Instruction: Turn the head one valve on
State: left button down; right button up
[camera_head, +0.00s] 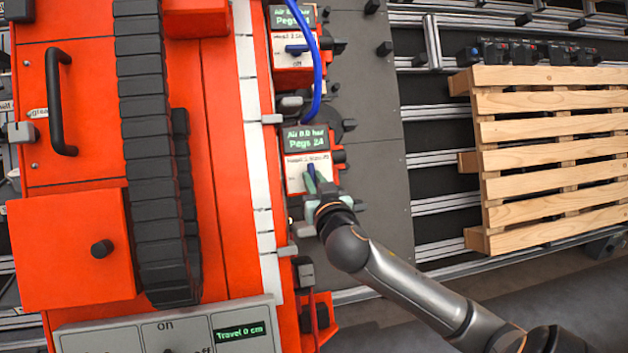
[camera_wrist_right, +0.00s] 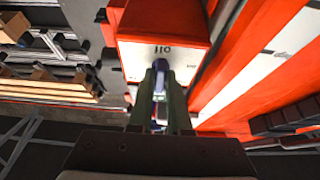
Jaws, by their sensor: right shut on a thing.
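The head one valve is on the white-faced box (camera_head: 293,180) below a green display (camera_head: 305,144) reading air 0.0 and Pegs 24. The label on the box is too small to read fully. Its blue handle (camera_head: 311,171) shows just past my right gripper's fingertips. In the right wrist view the blue handle (camera_wrist_right: 160,66) sits between the two fingers of my right gripper (camera_wrist_right: 161,85), which is shut on it. The word "off" shows upside down on the white face beyond. My right gripper (camera_head: 321,185) partly covers the box in the head view. My left gripper is not in view.
A second valve box (camera_head: 291,60) with a blue handle stands above. A blue hose (camera_head: 317,70) curves down near it. The orange machine (camera_head: 85,150) fills the left, with a control panel (camera_head: 170,335) at its bottom. A wooden pallet (camera_head: 550,150) lies at right.

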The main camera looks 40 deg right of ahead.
grip_shut()
